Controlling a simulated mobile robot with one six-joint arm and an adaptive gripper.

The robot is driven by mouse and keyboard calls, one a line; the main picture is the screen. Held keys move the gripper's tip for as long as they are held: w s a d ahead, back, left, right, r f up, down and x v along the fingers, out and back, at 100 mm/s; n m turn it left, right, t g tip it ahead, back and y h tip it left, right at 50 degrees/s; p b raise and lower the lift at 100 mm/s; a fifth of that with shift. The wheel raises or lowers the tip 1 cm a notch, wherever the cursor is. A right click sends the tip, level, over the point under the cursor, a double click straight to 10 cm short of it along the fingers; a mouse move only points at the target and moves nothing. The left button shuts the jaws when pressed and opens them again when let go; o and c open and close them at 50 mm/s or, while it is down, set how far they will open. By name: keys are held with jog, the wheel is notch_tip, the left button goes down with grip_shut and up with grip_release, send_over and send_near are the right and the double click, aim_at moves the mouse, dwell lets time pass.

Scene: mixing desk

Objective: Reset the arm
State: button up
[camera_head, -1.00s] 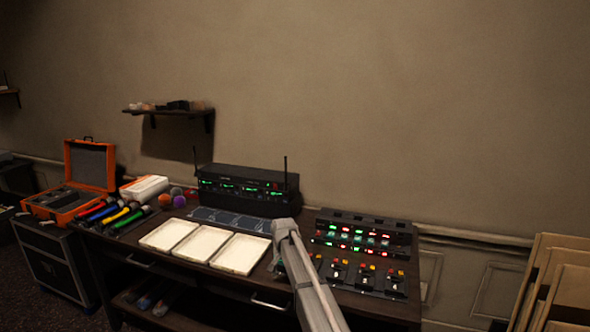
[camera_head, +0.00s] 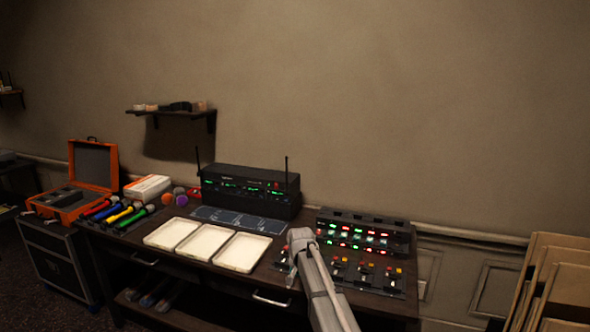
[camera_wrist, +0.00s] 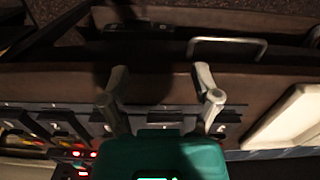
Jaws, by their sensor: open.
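My arm reaches up from the bottom of the head view, its grey end over the front of the desk between the white trays and the mixer. My gripper (camera_wrist: 160,76) shows in the wrist view with its two grey fingers spread apart and nothing between the tips. It is above the desk's dark front edge (camera_wrist: 160,84), with a drawer handle (camera_wrist: 228,42) beyond. In the head view the fingers are small and partly hidden by the arm.
The mixer (camera_head: 362,238) with lit buttons stands right of my arm. Three white trays (camera_head: 240,252) lie to the left, a black receiver (camera_head: 250,190) with antennas behind them. Coloured microphones (camera_head: 118,213) and an orange case (camera_head: 92,165) are far left. A wall shelf (camera_head: 172,110) hangs above.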

jog(key=s+d+r+n+p, duration=0.1)
jog(key=s+d, duration=0.4)
jog(key=s, duration=0.4)
jog(key=s+d+r+n+p, duration=0.1)
jog(key=s+d+r+p, duration=0.1)
jog(key=s+d, duration=0.3)
jog(key=s+d+r+n+p, duration=0.1)
jog(key=s+d, duration=0.4)
jog(key=s, duration=0.8)
jog(key=shift+d+r, duration=0.25)
jog(key=shift+r, duration=0.1)
